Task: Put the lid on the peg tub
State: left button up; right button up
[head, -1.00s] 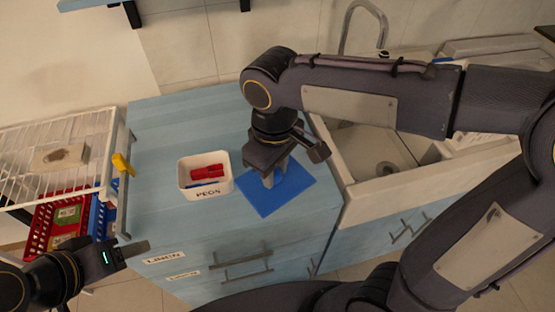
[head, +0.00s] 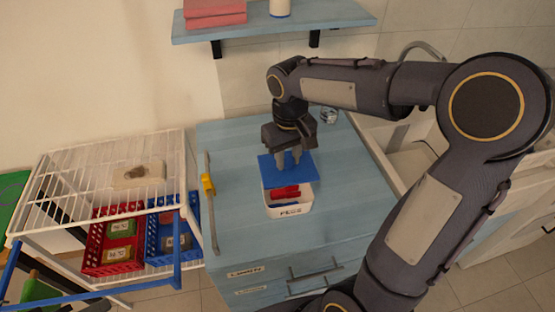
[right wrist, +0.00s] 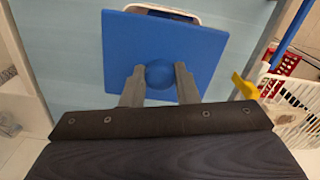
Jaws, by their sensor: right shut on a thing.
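The peg tub (head: 289,210) is a white box with a "PEGS" label, standing on the blue counter, with red and blue pegs inside. The blue square lid (head: 272,172) is held over the back part of the tub, so the front part of the opening still shows. My right gripper (head: 289,160) is shut on the round knob of the lid. In the right wrist view, the fingers close on the knob (right wrist: 160,74) from both sides, and the tub's rim (right wrist: 160,12) shows past the lid's edge. Whether the lid touches the tub cannot be told. My left gripper is not in view.
A white wire rack (head: 100,175) stands left of the counter, with a red basket (head: 112,240) and a blue basket (head: 172,232) below. A yellow clip (head: 208,184) sits at the counter's left edge. A sink lies to the right, a wall shelf (head: 275,22) above.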

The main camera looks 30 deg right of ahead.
aim_at(288, 172)
jog(key=shift+d+f+b, duration=0.15)
jog(key=shift+f+b, duration=0.3)
jog(key=shift+f, duration=0.2)
notch_tip(288, 172, down, 4)
jog(key=b, duration=0.3)
jog(key=shift+f+b, duration=1.05)
jog(key=shift+f, duration=0.05)
jog(key=shift+f, duration=0.5)
dwell(0.5)
jog(key=o, duration=1)
jog(key=shift+o, duration=0.2)
notch_tip(288, 172, up, 8)
jog(key=shift+f, duration=0.1)
